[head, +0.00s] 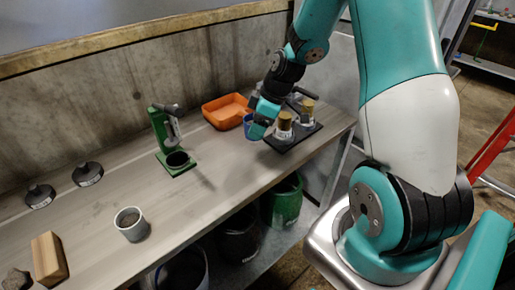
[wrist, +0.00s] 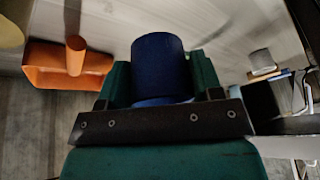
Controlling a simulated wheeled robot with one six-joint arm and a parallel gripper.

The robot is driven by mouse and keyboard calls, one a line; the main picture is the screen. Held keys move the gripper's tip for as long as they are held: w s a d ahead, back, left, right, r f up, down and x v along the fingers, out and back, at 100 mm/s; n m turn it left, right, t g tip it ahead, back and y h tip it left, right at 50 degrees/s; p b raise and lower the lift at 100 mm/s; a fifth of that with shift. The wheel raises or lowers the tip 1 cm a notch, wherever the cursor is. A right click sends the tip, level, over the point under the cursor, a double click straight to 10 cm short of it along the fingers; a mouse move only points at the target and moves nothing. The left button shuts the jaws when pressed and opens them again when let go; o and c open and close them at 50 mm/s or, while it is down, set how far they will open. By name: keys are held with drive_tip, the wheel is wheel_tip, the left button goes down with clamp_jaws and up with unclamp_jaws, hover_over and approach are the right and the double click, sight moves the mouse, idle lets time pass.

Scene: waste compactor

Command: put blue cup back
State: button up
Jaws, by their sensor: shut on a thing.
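The blue cup (wrist: 160,65) is between the green fingers of my gripper (wrist: 161,77) in the wrist view, and the gripper is shut on it. In the head view the blue cup (head: 248,127) shows only in part, behind my gripper (head: 257,129). The gripper is over the far right part of the bench, between an orange tray (head: 222,113) and a black tray (head: 300,139). Whether the cup touches the bench cannot be told.
Containers with brown tops (head: 284,122) stand on the black tray close to my gripper. A green press (head: 176,163) stands to the left. A grey cup (head: 131,225), a wooden block (head: 49,258) and black weights (head: 87,174) are further left. Bins (head: 283,203) stand below.

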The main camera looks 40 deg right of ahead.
wheel_tip(320, 180, down, 8)
drive_tip(key=shift+f, duration=0.2)
drive_tip(key=shift+f, duration=0.1)
drive_tip(key=o, duration=1)
drive_tip(key=shift+o, duration=0.2)
